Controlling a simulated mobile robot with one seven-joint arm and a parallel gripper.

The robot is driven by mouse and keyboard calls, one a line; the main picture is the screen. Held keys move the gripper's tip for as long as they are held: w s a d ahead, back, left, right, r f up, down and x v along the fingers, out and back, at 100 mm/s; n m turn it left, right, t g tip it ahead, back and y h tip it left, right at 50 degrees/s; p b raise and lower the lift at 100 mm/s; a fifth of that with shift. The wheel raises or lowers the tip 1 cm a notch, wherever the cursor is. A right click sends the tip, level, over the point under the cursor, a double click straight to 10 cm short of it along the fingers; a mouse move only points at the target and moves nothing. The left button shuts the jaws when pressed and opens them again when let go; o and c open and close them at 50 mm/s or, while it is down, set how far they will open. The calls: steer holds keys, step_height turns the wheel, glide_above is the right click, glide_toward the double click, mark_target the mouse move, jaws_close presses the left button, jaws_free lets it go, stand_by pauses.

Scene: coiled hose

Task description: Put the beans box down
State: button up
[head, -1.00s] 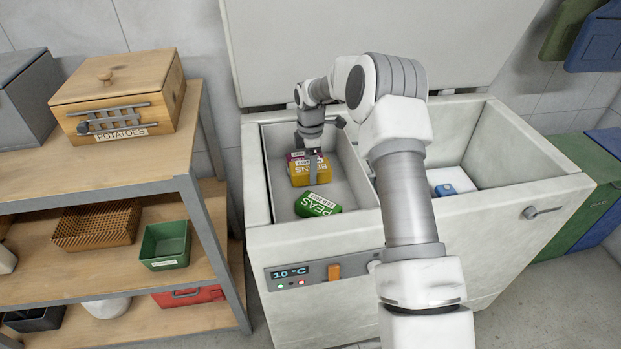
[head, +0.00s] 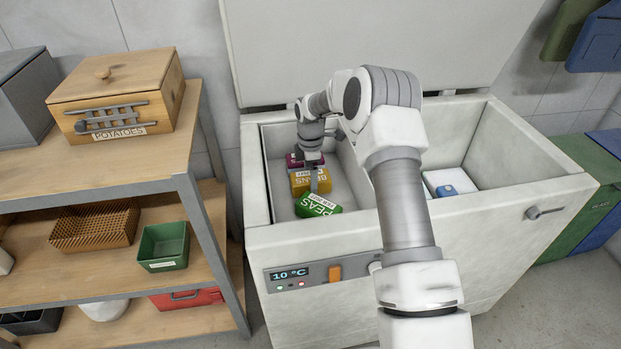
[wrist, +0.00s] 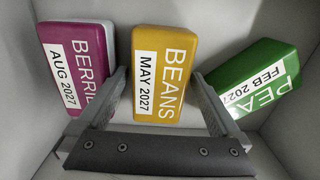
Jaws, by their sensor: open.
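The yellow beans box (head: 300,184) is in the left compartment of the chest freezer (head: 256,210). In the wrist view the beans box (wrist: 164,70) lies label up between the purple berries box (wrist: 78,62) and the green peas box (wrist: 262,72). My gripper (wrist: 160,76) is open, one finger on each side of the beans box; the right finger's tip is close to the peas box. In the head view my gripper (head: 313,176) reaches down into the compartment and hides part of the beans box. I cannot tell whether a finger touches a box.
The compartment walls stand close around the boxes. The right compartment holds a white box with a blue item (head: 446,189). A shelf (head: 95,190) with a potatoes crate (head: 120,92) stands at the left. The freezer lid (head: 350,50) is up.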

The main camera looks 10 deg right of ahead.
steer(key=s+r+m+t+p, duration=0.15)
steer(key=s+r, duration=0.25)
steer(key=r, duration=0.8)
steer(key=s+r+m+p, duration=0.2)
steer(key=s+r+m, duration=0.1)
steer(key=r, duration=1)
steer(key=s+r+m+t, duration=0.1)
steer(key=s+r+m, duration=0.35)
steer(key=s, duration=0.55)
steer(key=s+r+m+t, duration=0.2)
steer(key=s+r+m, duration=0.3)
steer(key=s, duration=0.6)
steer(key=s+f+m+t, duration=0.15)
steer(key=s+m, duration=0.25)
steer(key=s, duration=0.7)
step_height(320, 180, up, 15)
steer(key=p, duration=1.5)
steer(key=shift+w, duration=0.3)
